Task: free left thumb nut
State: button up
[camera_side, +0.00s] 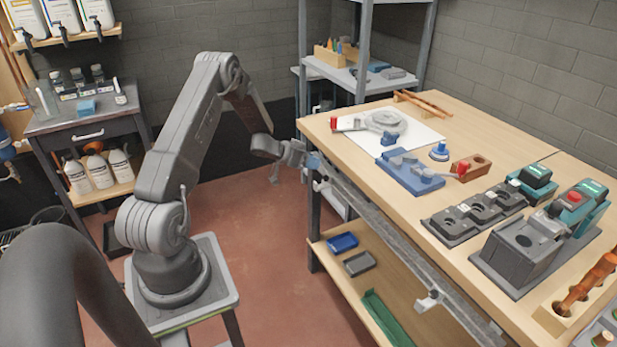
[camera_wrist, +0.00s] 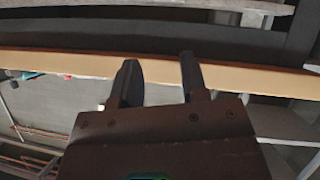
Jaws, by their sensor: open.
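My gripper (camera_side: 291,156) hangs beside the near left corner of the wooden workbench (camera_side: 480,130), in front of the bench edge. In the wrist view its two dark fingers (camera_wrist: 158,72) stand apart with nothing between them. I cannot pick out a left thumb nut in either view. A grey metal rail (camera_side: 385,233) runs along the bench front, with small brackets at its left part (camera_side: 320,184) and right part (camera_side: 428,300). The wrist view shows a pale wooden strip and dark bars beyond the fingers.
On the bench are a white sheet (camera_side: 422,135) bearing a round grey device (camera_side: 385,119), a blue fixture (camera_side: 410,172), a brown block (camera_side: 481,166), and a teal-and-grey machine (camera_side: 530,240). A lower shelf (camera_side: 395,290) holds trays. Open floor (camera_side: 270,260) lies between my base and the bench.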

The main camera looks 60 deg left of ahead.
jog(key=m+y, duration=0.2)
jog(key=y, duration=0.1)
send_near(324, 178)
jog(key=f+x, duration=0.1)
jog(key=x, duration=0.3)
jog(key=shift+t, duration=0.4)
jog(key=shift+x, duration=2.55)
jog(key=shift+w+a+r, duration=0.1)
jog(key=c, duration=0.4)
